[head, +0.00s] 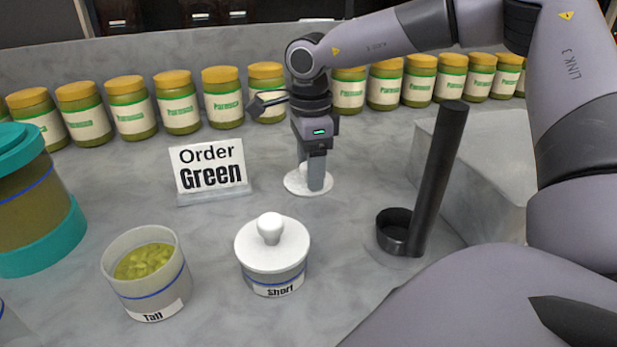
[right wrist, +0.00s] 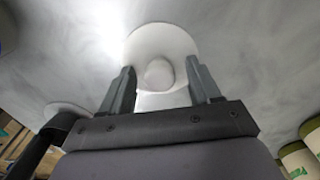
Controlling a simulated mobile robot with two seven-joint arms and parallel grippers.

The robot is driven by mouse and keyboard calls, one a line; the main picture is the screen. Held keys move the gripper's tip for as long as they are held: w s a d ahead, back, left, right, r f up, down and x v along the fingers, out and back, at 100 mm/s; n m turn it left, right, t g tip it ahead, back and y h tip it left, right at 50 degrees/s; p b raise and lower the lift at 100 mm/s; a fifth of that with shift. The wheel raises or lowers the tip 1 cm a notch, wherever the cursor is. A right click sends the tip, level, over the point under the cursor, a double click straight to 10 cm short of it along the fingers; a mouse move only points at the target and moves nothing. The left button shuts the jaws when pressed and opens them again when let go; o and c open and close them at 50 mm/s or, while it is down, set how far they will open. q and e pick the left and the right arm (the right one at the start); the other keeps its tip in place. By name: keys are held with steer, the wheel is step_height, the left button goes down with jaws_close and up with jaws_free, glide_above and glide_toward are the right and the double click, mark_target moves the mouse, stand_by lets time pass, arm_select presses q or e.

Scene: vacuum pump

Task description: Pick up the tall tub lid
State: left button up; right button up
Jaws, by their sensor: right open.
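The tall tub lid (head: 296,184) is a white disc lying flat on the grey counter behind the short tub. In the right wrist view the lid (right wrist: 160,41) shows its round knob (right wrist: 158,74) between my fingers. My right gripper (head: 316,183) points down over the lid, and its fingers hide part of it in the head view. In the right wrist view my right gripper (right wrist: 163,80) is open, with one finger on each side of the knob. The tall tub (head: 147,283) stands uncovered at the front left, with green pieces inside. My left gripper is not in view.
The short tub (head: 273,273) has its white lid (head: 272,246) on. An "Order Green" sign (head: 210,167) stands left of my gripper. A dark upright holder (head: 437,180) stands to the right. Yellow-lidded jars (head: 223,98) line the back. A teal-lidded container (head: 30,200) stands far left.

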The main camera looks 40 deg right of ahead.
steer(key=c, duration=1.1)
steer(key=shift+r, duration=0.1)
